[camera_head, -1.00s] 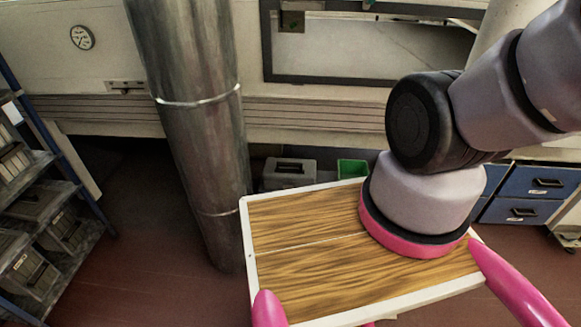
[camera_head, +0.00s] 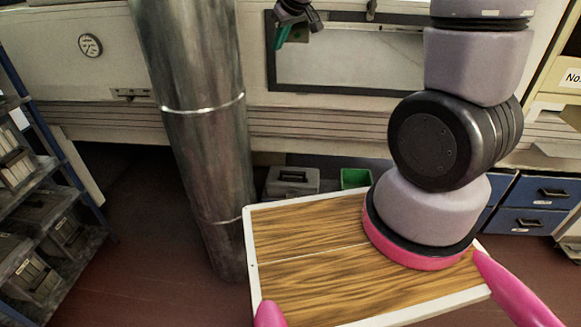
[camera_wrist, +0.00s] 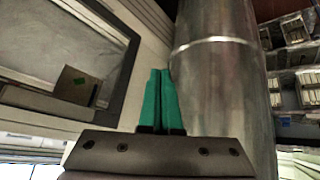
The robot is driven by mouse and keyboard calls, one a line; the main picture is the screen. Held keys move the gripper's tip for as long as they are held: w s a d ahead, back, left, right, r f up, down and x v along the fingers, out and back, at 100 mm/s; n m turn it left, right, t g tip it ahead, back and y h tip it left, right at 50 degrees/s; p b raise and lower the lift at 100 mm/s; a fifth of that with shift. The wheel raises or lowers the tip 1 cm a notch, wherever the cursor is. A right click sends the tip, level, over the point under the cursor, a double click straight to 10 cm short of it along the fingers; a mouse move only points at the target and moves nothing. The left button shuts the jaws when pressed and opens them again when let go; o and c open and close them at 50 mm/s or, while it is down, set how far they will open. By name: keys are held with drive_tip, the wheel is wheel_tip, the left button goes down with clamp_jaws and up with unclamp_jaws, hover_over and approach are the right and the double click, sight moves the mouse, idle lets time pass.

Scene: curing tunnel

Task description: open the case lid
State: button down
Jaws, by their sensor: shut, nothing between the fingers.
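My gripper (camera_head: 282,37) is raised high in front of the wall window, at the top of the head view. In the wrist view its two teal fingers (camera_wrist: 161,100) lie side by side, shut and empty. A grey box with a dark handle on top (camera_head: 291,181), possibly the case, stands low by the back wall, well below my gripper. Its top looks closed. The wrist view does not show it. I cannot tell for certain which thing is the case.
A thick metal column (camera_head: 200,130) stands left of the grey box. A green bin (camera_head: 355,178) is just right of it. A shelf rack (camera_head: 70,200) is at the left, and blue drawers (camera_head: 530,205) are at the right. A small brown panel (camera_wrist: 75,87) shows by the window.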

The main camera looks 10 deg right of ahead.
drive_tip(key=w+a+f+n+h, duration=0.1)
drive_tip(key=w+a+f+n, duration=0.15)
drive_tip(key=f, duration=0.45)
drive_tip(key=w+a+f+n, duration=0.1)
drive_tip(key=w+f+n, duration=0.15)
drive_tip(key=f, duration=0.35)
drive_tip(key=n+t+h, duration=0.6)
drive_tip(key=n+t, duration=0.1)
drive_tip(key=n, duration=1.5)
approach(290, 185)
wheel_tip(290, 185, up, 3)
drive_tip(key=x, duration=1)
drive_tip(key=shift+d+f, duration=0.1)
drive_tip(key=shift+f, duration=0.1)
drive_tip(key=shift+r+g, duration=0.1)
drive_tip(key=shift+g, duration=0.2)
drive_tip(key=shift+w+r+g+y, duration=0.2)
drive_tip(key=shift+r+g+y, duration=0.1)
drive_tip(key=shift+r, duration=0.1)
